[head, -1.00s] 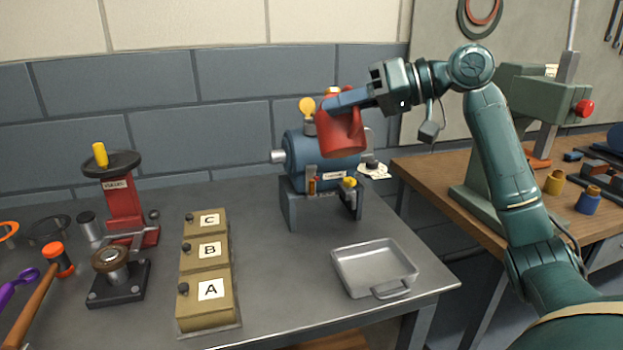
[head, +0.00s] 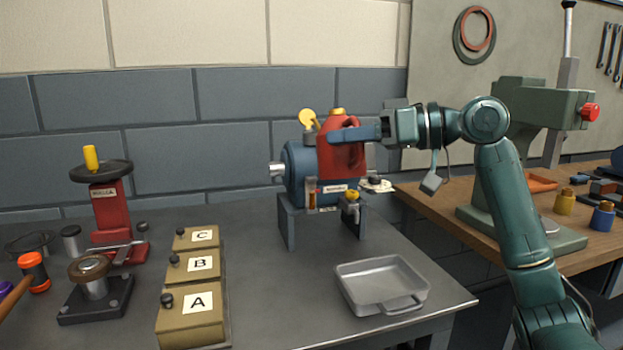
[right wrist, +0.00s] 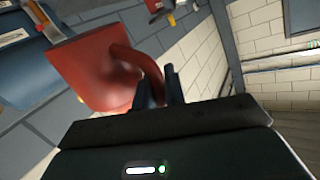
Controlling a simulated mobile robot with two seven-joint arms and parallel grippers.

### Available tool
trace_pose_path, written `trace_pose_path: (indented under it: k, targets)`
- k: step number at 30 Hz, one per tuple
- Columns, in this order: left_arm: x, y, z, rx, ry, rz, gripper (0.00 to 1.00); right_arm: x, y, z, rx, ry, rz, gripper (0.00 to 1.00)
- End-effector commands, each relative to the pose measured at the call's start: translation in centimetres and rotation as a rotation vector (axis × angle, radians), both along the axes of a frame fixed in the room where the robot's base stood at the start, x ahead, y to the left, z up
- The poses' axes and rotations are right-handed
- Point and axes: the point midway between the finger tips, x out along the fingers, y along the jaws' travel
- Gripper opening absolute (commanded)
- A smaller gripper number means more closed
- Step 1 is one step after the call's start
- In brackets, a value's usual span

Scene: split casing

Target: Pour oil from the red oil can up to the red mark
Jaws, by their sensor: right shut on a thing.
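The red oil can (head: 341,158) is roughly upright in front of the upper right of the blue casing (head: 301,165). My right gripper (head: 352,133) is shut on its handle from the right. The right wrist view shows the can (right wrist: 88,72) and its curved handle (right wrist: 143,65) between my right gripper's fingers (right wrist: 160,92). A yellow round cap (head: 307,116) shows above the casing's filler, just left of the can's top. The sight glass (head: 311,192) on the casing's front looks amber; its red mark and oil level are too small to read. My left gripper is out of view.
A grey tray (head: 349,296) lies on the bench, front right of the casing. Boxes marked A, B and C (head: 193,325) stand left of it. A red press (head: 109,212) stands farther left. Bare bench lies between boxes and tray.

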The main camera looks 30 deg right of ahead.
Motion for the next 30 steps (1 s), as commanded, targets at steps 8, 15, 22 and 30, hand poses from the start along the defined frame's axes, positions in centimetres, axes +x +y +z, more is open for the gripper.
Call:
trace_pose_path:
  k: [8,15,22,30]
  targets:
    - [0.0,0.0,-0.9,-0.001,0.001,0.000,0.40,-1.8,0.4,2.2,-0.029,-0.125,-0.001,0.00]
    - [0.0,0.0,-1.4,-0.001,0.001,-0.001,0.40,-3.3,0.7,4.0,-0.053,-0.226,-0.002,0.00]
    - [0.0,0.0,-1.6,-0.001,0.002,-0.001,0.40,-4.4,1.0,5.4,-0.072,-0.304,-0.002,0.00]
    - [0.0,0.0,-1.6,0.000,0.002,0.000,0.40,-4.5,1.0,5.6,-0.075,-0.316,-0.002,0.00]
